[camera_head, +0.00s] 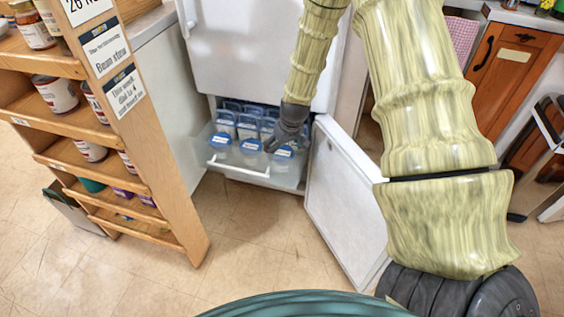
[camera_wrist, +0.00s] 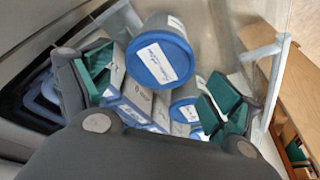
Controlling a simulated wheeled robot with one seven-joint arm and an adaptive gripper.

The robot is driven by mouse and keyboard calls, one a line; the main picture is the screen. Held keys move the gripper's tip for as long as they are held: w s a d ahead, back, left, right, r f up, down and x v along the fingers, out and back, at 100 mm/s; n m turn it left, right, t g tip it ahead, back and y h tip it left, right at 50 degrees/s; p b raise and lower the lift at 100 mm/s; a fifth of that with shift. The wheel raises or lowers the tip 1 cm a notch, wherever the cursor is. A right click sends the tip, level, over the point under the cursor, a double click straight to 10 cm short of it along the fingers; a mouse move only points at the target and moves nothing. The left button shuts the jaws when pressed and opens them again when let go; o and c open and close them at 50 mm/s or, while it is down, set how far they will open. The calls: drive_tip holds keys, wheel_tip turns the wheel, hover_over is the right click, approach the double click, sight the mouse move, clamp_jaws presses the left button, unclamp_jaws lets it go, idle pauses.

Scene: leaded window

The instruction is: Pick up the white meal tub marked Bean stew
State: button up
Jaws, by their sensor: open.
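Several pale tubs with blue lids and white labels (camera_head: 250,146) stand in the pulled-out freezer drawer (camera_head: 240,172) in the head view. The label writing is too small or blurred to read, so I cannot tell which tub is Bean stew. My gripper (camera_head: 288,138) is over the right part of the drawer and hides some tubs. In the wrist view my gripper (camera_wrist: 160,92) is open, with green pads wide apart. One blue-lidded tub (camera_wrist: 162,62) shows between and beyond the fingers; another (camera_wrist: 187,103) is beside the right finger. Neither is held.
A white freezer door (camera_head: 345,205) hangs open right of the drawer. A wooden shelf (camera_head: 150,150) with cans stands at the left; one of its signs (camera_head: 107,48) reads Bean stew. The tiled floor (camera_head: 240,240) before the drawer is clear. Boxes (camera_wrist: 137,92) lie beside the tubs.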

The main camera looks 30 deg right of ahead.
drive_tip(key=shift+d+f, duration=0.1)
drive_tip(key=shift+f, duration=0.7)
drive_tip(key=shift+b+x, duration=0.75)
drive_tip(key=shift+x, duration=2.6)
drive_tip(key=c, duration=1.1)
